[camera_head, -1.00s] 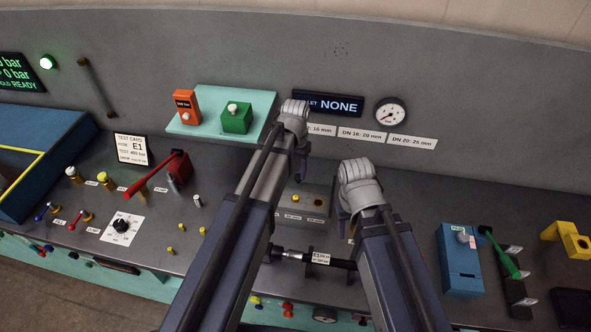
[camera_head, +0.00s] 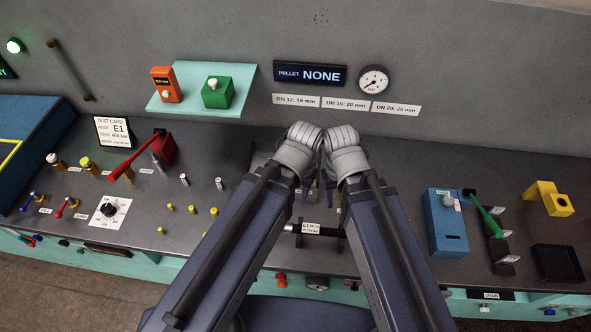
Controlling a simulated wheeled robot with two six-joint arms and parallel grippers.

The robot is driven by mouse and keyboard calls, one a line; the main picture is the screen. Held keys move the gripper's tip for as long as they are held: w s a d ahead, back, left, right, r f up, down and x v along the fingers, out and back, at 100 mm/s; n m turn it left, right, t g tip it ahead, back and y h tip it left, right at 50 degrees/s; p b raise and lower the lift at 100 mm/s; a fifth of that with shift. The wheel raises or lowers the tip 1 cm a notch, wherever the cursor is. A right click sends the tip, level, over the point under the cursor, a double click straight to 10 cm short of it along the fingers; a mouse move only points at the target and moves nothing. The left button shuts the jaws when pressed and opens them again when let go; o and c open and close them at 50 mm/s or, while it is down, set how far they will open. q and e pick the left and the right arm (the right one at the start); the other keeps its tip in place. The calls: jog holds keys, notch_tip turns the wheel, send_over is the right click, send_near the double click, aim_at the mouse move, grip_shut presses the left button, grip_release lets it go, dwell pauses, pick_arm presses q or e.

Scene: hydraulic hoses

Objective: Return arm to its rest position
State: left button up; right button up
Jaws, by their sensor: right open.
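My right arm comes up from the lower right; its gripper (camera_head: 340,188) is open, its fingers mostly hidden beneath the pale ribbed wrist. My left arm comes up from the lower centre-left; its wrist (camera_head: 300,150) is close beside the right wrist, and its fingers are too hidden to read. Both grippers are over the middle of the bench, below the size labels. A black hose piece with a white tag (camera_head: 310,228) lies behind and between my forearms, partly covered by them. I see nothing held in the right gripper.
On the grey bench (camera_head: 255,250) a red lever (camera_head: 135,160), a test card E1 (camera_head: 118,131) and a dial (camera_head: 109,211) stand left. A blue box (camera_head: 446,222), green lever (camera_head: 485,215) and yellow bracket (camera_head: 548,197) stand right. A teal shelf (camera_head: 190,102) holds orange and green boxes.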

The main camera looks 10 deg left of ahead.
pick_arm(q)
notch_tip(320, 180, down, 14)
jog(key=b, duration=1.4)
jog(key=shift+f, duration=0.2)
pick_arm(e)
notch_tip(320, 180, down, 14)
jog(key=shift+f, duration=0.15)
pick_arm(q)
jog(key=shift+r, duration=0.2)
pick_arm(e)
jog(key=shift+r, duration=0.2)
